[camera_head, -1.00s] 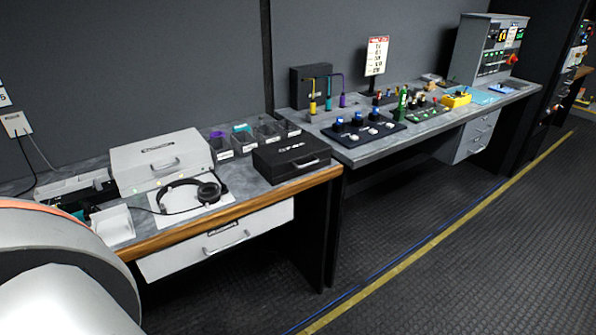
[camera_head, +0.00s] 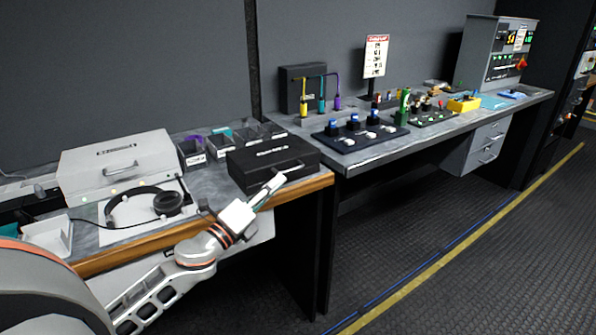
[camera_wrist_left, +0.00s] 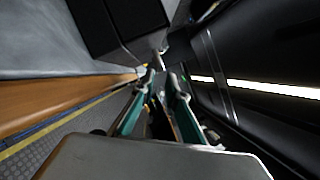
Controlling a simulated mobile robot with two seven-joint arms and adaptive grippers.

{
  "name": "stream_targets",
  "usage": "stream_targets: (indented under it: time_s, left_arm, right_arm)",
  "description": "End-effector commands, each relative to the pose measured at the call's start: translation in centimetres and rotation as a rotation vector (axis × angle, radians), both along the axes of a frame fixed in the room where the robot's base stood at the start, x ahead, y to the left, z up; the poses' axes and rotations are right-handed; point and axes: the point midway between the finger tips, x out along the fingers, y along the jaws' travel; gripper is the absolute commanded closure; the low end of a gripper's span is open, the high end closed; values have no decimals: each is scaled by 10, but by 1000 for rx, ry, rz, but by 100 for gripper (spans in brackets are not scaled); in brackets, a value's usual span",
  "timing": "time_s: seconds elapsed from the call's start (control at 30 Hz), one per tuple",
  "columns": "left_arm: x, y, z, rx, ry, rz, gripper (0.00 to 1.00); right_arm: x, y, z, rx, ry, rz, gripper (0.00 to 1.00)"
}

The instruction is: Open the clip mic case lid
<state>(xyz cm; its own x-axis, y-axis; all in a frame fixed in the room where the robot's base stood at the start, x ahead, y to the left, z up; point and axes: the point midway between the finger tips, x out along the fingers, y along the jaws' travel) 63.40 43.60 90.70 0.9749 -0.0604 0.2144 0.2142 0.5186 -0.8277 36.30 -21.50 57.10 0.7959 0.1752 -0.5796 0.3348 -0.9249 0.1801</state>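The black case (camera_head: 250,166), which I take to be the clip mic case, lies on the desk near its right front corner. The dark case (camera_wrist_left: 120,22) is just beyond the tips. I cannot tell whether they touch the handle. My right gripper is not in view.
A light grey case (camera_head: 115,165) and headphones (camera_head: 150,203) are left of the black case. Several small bins (camera_head: 220,146) stand behind it. A second desk (camera_head: 370,155) with control panels is at the right.

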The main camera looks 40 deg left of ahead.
Motion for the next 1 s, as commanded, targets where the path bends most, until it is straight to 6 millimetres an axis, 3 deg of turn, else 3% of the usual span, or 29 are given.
stream_targets:
  time_s: [0.3,0.5,0.9,0.97,1.0]
  left_arm:
    - [44,-3,12,-2,-1,0,86]
    - [62,-4,13,-6,2,0,86]
    - [67,-5,14,-7,3,-1,86]
    - [67,-5,14,-7,3,-1,100]
    - [67,-5,14,-7,3,-1,100]
  right_arm:
    - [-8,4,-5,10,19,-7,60]
    - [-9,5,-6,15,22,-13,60]
    - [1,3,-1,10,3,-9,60]
    - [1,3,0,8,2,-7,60]
    - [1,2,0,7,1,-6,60]
